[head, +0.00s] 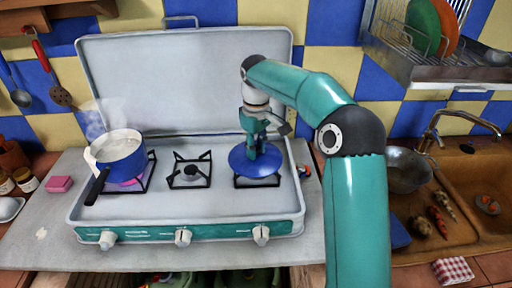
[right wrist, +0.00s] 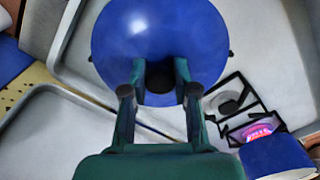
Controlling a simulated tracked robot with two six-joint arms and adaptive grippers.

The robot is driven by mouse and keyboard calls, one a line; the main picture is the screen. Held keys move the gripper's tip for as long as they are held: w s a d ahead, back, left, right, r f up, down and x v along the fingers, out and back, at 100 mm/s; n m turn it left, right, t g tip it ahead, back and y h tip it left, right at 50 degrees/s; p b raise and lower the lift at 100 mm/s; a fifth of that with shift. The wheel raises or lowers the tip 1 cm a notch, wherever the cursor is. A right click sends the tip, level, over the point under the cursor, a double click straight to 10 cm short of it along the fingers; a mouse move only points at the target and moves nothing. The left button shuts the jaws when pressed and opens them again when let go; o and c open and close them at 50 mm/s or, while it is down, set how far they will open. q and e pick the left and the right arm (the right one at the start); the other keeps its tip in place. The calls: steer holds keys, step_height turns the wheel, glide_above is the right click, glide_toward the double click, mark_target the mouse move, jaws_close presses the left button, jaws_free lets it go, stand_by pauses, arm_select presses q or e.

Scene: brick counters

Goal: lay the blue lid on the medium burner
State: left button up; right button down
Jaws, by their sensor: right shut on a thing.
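The blue lid (head: 240,164) is at the right burner (head: 262,183) of the stove, roughly level, covering most of that grate. I cannot tell whether it touches the grate. My right gripper (head: 256,153) is above the lid, shut on its dark knob. In the right wrist view the lid (right wrist: 150,30) is a blue disc, with the knob between the fingers of my gripper (right wrist: 160,82). The middle burner (head: 190,172) is bare. The left burner (head: 131,184) glows pink under a steaming blue pot (head: 119,151). My left gripper is out of view.
The stove's raised back cover (head: 180,80) stands close behind the burners. Knobs (head: 183,237) line its front. A pink sponge (head: 59,184) lies on the left counter. A dish rack (head: 415,62) hangs above the sink (head: 460,190) at right.

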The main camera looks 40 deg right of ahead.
steer(key=shift+f, duration=0.2)
steer(key=c, duration=0.9)
jaws_free()
steer(key=shift+r, duration=0.15)
steer(key=shift+r, duration=0.3)
step_height(320, 180, up, 12)
steer(key=p, duration=0.3)
steer(key=shift+f, duration=0.1)
